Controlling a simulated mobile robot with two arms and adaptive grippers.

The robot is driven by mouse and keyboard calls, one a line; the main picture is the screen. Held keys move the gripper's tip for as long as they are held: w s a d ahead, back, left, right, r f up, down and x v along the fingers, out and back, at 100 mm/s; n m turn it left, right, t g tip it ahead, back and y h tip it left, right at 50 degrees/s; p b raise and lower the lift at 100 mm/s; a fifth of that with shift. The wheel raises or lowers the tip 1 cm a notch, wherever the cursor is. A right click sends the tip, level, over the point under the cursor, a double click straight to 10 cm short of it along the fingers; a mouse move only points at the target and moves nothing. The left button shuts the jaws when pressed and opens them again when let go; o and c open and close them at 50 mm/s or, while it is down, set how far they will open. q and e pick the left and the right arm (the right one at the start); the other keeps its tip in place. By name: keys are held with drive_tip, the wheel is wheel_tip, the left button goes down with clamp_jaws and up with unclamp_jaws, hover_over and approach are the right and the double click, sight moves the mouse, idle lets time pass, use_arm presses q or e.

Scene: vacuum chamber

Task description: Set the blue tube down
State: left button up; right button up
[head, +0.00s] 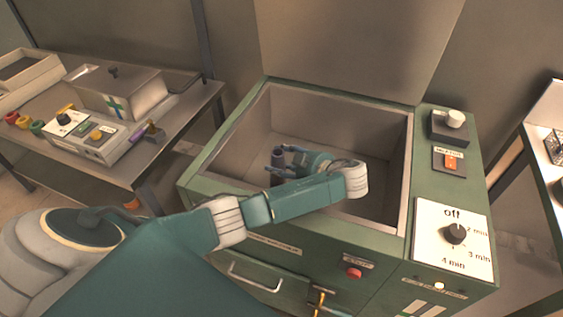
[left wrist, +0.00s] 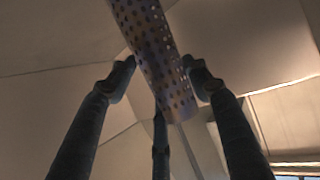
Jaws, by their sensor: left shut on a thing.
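My left gripper (head: 287,161) is inside the open green chamber (head: 232,143), reaching in over its front wall. In the left wrist view its fingers (left wrist: 160,82) close around a dark bluish tube (left wrist: 152,45) with many small holes. In the head view the tube (head: 277,158) shows as a small dark upright shape at the fingertips, in the left part of the chamber. I cannot tell whether its lower end touches the chamber floor. My right gripper is not in view.
The chamber's lid (head: 350,45) stands open at the back. A dial panel (head: 452,240) and switches are on its right side. A table (head: 165,140) with a control box (head: 95,135) and colored rings stands at the left. The chamber's right part looks empty.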

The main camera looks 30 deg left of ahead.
use_arm(q)
drive_tip(key=o, duration=1.3)
drive_tip(key=shift+f, duration=0.15)
drive_tip(key=shift+c, duration=0.2)
drive_tip(key=shift+d, duration=0.1)
drive_tip(key=v, duration=0.7)
drive_tip(key=shift+r, duration=0.3)
drive_tip(key=shift+d, duration=0.1)
